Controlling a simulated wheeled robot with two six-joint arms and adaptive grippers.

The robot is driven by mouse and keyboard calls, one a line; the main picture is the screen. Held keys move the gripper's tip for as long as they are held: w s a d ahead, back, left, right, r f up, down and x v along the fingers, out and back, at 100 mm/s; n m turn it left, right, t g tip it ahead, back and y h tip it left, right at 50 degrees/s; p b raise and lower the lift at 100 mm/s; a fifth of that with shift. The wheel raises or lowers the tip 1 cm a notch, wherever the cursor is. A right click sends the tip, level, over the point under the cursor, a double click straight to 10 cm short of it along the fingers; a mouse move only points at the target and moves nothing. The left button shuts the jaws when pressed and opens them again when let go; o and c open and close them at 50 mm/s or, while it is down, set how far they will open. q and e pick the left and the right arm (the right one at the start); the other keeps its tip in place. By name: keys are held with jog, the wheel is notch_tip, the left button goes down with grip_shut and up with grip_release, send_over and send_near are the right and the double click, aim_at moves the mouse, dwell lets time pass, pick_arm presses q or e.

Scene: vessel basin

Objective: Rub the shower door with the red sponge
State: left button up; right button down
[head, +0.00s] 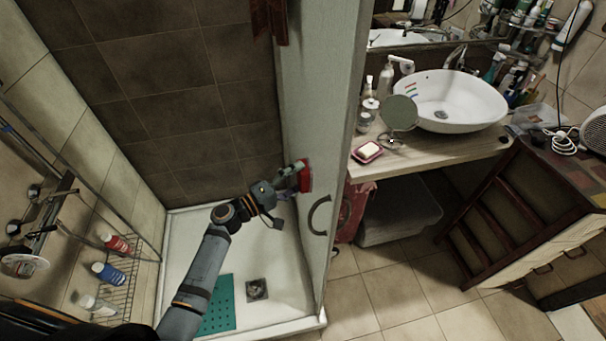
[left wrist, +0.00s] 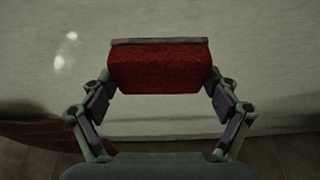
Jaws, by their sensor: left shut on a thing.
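The red sponge (head: 305,177) is in my left gripper (head: 290,180), inside the shower. In the left wrist view the sponge (left wrist: 160,68) sits between the two fingertips of the left gripper (left wrist: 160,80), with its far edge up against or very close to the pale door surface. The shower door (head: 318,110) is a tall, pale panel at the right side of the shower, with a dark curved handle (head: 319,215). I cannot tell for sure whether the sponge touches it. My right gripper is not in view.
The shower tray (head: 270,310) holds a teal mat (head: 218,305) and a drain (head: 257,290). A wire rack with bottles (head: 116,244) and a shower hose are on the left wall. Right of the door are a counter with a basin (head: 450,98) and a grey bin (head: 400,215).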

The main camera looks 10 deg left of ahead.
pick_arm(q)
jog(key=shift+w+f, duration=0.1)
jog(key=w+b, duration=0.1)
jog(key=w+a+b, duration=0.1)
jog(key=w+b, duration=0.1)
jog(key=shift+w+a, duration=0.3)
jog(key=shift+w, duration=0.05)
jog(key=s+a+b, duration=0.2)
jog(key=a+b, duration=0.1)
jog(key=a, duration=0.2)
jog(key=shift+s+a, duration=0.2)
jog(key=shift+a, duration=0.05)
